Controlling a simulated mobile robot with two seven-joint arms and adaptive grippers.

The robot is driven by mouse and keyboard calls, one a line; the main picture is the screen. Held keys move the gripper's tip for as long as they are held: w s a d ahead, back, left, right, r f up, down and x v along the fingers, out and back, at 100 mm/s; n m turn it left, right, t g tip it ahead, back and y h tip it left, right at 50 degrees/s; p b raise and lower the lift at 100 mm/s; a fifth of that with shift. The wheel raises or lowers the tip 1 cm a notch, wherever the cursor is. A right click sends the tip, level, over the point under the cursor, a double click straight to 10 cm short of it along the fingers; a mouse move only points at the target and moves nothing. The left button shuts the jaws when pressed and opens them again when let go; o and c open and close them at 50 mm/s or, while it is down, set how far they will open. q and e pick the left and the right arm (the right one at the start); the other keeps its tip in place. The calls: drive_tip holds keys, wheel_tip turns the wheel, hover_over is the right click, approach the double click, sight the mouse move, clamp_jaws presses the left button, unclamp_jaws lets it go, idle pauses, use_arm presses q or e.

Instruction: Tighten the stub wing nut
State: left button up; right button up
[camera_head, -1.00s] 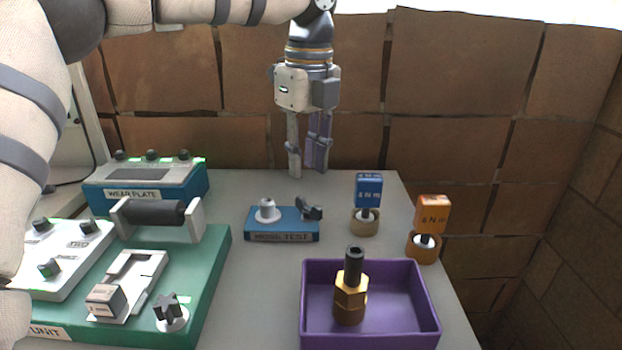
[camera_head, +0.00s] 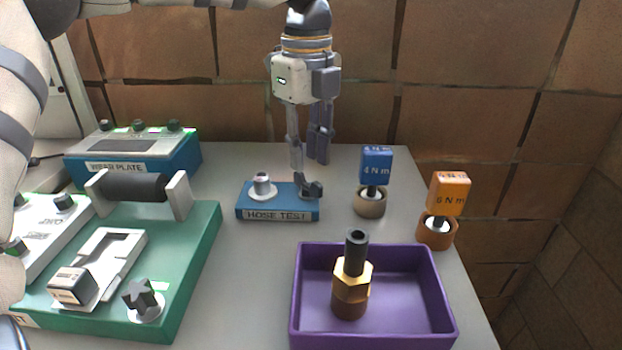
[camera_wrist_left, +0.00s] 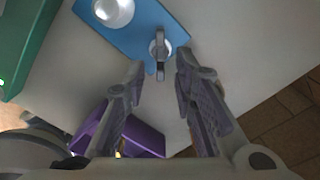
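The dark grey wing nut (camera_head: 310,187) sits on the right end of the blue block labelled HOSE TEST (camera_head: 277,214). A pale round stub (camera_head: 262,184) stands on the block's left end. My left gripper (camera_head: 310,165) points down, just above and behind the wing nut in the head view. It is open and empty. In the left wrist view the wing nut (camera_wrist_left: 160,48) shows ahead of the gap between the two spread fingertips (camera_wrist_left: 160,66), with no visible contact. My right gripper is not in view.
A purple tray (camera_head: 432,300) holds a brass hex fitting (camera_head: 351,280). A blue 4 N m tool (camera_head: 376,168) and an orange 6 N m tool (camera_head: 448,193) stand in round holders at right. A green unit (camera_head: 190,262) with a star knob (camera_head: 143,297) fills the left.

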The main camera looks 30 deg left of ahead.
sight(307, 177)
use_arm(q)
drive_tip(key=shift+r, duration=0.2)
drive_tip(key=shift+p, duration=0.45)
drive_tip(key=shift+f, duration=2.2)
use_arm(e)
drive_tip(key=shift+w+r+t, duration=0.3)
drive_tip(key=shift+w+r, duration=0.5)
use_arm(q)
drive_tip(key=shift+c, duration=0.2)
clamp_jaws()
